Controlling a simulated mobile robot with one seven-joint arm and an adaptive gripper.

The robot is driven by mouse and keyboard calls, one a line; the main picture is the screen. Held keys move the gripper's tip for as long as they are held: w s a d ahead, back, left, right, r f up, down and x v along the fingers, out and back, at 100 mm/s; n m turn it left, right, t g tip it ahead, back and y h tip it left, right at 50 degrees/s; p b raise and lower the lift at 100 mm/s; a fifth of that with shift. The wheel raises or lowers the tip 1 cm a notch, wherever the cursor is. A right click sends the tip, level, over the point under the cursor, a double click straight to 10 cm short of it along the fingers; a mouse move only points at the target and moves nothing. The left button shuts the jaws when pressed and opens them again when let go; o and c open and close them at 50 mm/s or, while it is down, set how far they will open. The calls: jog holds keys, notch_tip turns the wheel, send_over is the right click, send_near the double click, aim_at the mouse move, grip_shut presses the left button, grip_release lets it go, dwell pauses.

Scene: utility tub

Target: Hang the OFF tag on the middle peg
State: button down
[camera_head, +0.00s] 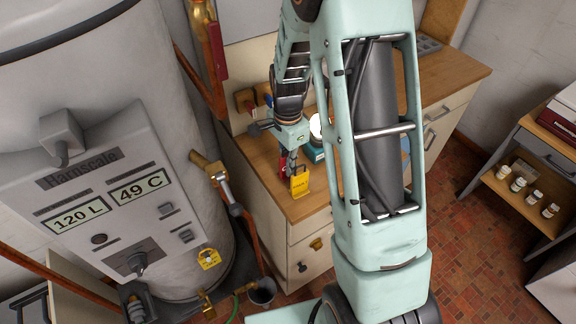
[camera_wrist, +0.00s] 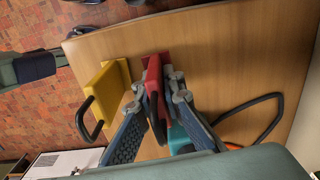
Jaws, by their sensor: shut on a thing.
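My gripper (camera_head: 283,157) is low over the wooden counter, pointing down. In the wrist view, the fingers of my gripper (camera_wrist: 157,88) are closed on a red piece (camera_wrist: 153,66) with a dark loop. The red piece (camera_head: 283,165) is mostly hidden behind the gripper in the head view. No lettering on it is readable, so I cannot tell whether it is the OFF tag. A yellow block-like piece (camera_head: 299,181) with a black loop stands on the counter beside it; the yellow piece (camera_wrist: 107,88) is left of the fingers in the wrist view. I cannot make out the middle peg.
Small wooden pieces with red and blue parts (camera_head: 245,100) are at the wall behind the counter (camera_head: 312,203). A teal object (camera_head: 314,152) is right of the gripper. A dark cable (camera_wrist: 250,104) lies on the counter. A large tank (camera_head: 100,120) with copper pipes is left.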

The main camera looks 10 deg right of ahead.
jog(key=shift+f, duration=0.4)
jog(key=shift+f, duration=0.1)
jog(key=shift+f, duration=0.15)
jog(key=c, duration=2.1)
grip_release()
jog(key=shift+r, duration=0.2)
jog(key=r, duration=0.7)
jog(key=r+b, duration=0.1)
jog(key=r, duration=0.2)
jog(key=shift+s+d+r, duration=0.1)
jog(key=shift+d+r, duration=0.2)
jog(key=shift+d, duration=0.05)
